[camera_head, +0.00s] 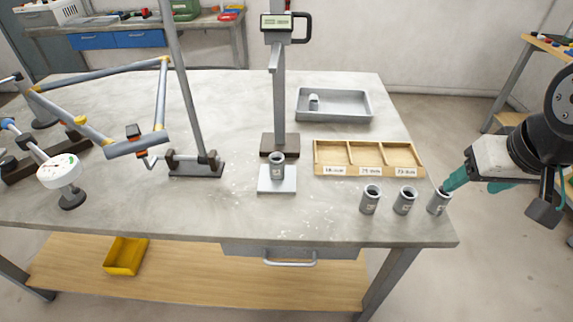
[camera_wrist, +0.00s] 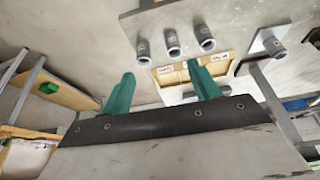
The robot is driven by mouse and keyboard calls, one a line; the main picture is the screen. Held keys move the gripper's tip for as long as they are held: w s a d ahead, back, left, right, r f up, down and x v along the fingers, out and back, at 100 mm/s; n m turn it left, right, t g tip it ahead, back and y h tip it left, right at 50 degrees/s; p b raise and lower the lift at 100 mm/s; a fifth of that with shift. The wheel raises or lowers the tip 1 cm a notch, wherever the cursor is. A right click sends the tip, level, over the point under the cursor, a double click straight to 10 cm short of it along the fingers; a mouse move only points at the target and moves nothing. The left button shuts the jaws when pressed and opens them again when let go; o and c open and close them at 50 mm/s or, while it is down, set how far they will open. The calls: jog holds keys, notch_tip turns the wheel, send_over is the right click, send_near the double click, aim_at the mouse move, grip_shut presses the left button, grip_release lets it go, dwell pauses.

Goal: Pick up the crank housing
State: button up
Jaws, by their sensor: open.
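Several alike grey hollow cylinders with small labels could be the crank housing; I cannot tell which one is meant. Three stand upright at the table's front right: left (camera_head: 370,201), middle (camera_head: 404,202) and right (camera_head: 437,203). Another (camera_head: 277,167) stands on the white plate (camera_head: 277,186) of a measuring stand, and a small one (camera_head: 314,102) is in the grey tray. My gripper (camera_head: 475,184) is open and empty at the table's right edge, near the right cylinder. In the wrist view, the row of cylinders (camera_wrist: 172,44) lies beyond my teal fingers (camera_wrist: 160,71).
A wooden three-compartment box (camera_head: 368,158) with labels sits behind the row, and the grey tray (camera_head: 334,118) is behind it. The measuring stand (camera_head: 280,105) rises mid-table.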

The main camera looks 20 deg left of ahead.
jog(key=w+a+f+n+t+y, duration=0.2)
jog(key=w+a+f, duration=0.2)
jog(key=w+a, duration=0.4)
jog(key=n+t+y, duration=0.3)
jog(key=n+y, duration=0.1)
jog(key=y, duration=0.2)
send_near(274, 158)
jog(key=x, duration=0.5)
jog(key=shift+d+f, duration=0.4)
jog(key=x, duration=0.7)
jog(key=shift+w+a+f, duration=0.1)
jog(key=shift+w+f, duration=0.05)
jog(key=shift+w, duration=0.05)
jog(key=c, duration=1.1)
jog(key=shift+c, duration=0.5)
jog(key=shift+t, duration=0.3)
